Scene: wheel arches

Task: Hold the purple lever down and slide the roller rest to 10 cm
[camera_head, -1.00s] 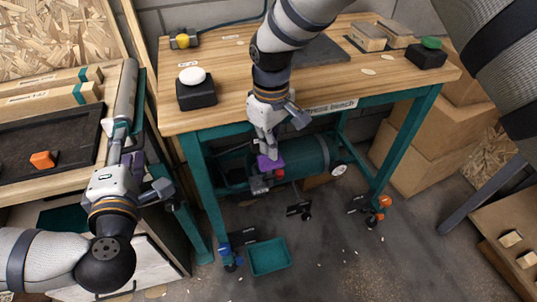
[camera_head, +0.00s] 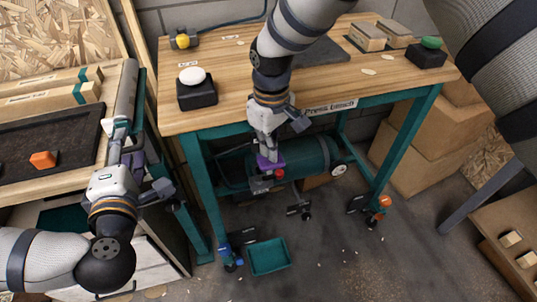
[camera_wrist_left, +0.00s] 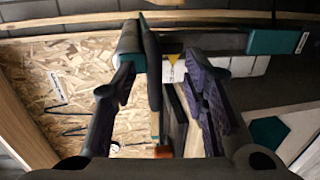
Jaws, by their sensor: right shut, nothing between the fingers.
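The purple lever (camera_head: 270,161) is under the press bench, at the front of a teal tank. My right gripper (camera_head: 268,148) is shut and empty, pointing down right above the lever. Its fingertips are hardly visible, and I cannot tell whether they press on it. The roller rest's grey roller (camera_head: 126,92) stands at the right edge of the left table. My left gripper (camera_head: 131,158) is at its near end. In the left wrist view its fingers (camera_wrist_left: 160,70) are apart around a dark and teal upright (camera_wrist_left: 149,65), with a gap on the right. A yellow pointer (camera_wrist_left: 173,58) shows between them.
The press bench (camera_head: 225,110) carries a white button on a black box (camera_head: 196,90) and a green one (camera_head: 427,54). A red knob (camera_head: 280,173) is beside the lever. A teal tray (camera_head: 268,257) lies on the floor. An orange piece (camera_head: 43,159) is on the left table.

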